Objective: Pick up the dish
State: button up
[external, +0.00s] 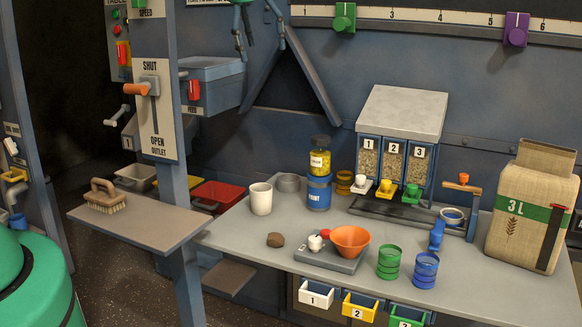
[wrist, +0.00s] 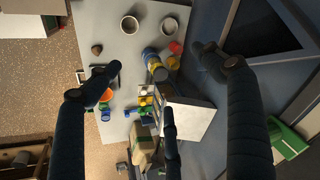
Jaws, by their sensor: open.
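A low grey round dish (external: 289,183) sits on the bench between the white cup and the blue drum; it also shows near the top of the wrist view (wrist: 173,27). An orange bowl (external: 351,241) is the other dish-like thing. It sits on a grey scale (external: 335,259) and is partly behind a finger in the wrist view (wrist: 106,96). My gripper (external: 259,42) hangs high above the back of the bench, its dark fingers spread and empty, touching nothing. In the wrist view the fingers (wrist: 156,68) reach in from the left, right and bottom.
A white cup (external: 261,198), a brown stone (external: 275,240) and a blue drum (external: 318,193) with a yellow jar (external: 320,156) on it stand nearby. A grain dispenser (external: 402,128) and a paper sack (external: 532,205) stand right. A slanted brace (external: 310,80) is on the wall.

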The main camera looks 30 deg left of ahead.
jog(key=w+f+m+g, duration=0.2)
jog(key=w+f+m, duration=0.1)
jog(key=w+f, duration=0.95)
jog(key=m+g+p, duration=0.1)
jog(key=m+g, duration=0.1)
send_over(287, 179)
jog(key=s+d, duration=0.1)
jog(key=s, duration=0.2)
notch_tip(287, 179, down, 19)
jog(key=shift+w+d+r, duration=0.1)
jog(key=shift+d+r, duration=0.1)
jog(key=shift+f, duration=0.1)
jog(key=shift+f, duration=4.2)
jog(key=shift+f+b, duration=0.35)
jog(key=shift+f, duration=2.2)
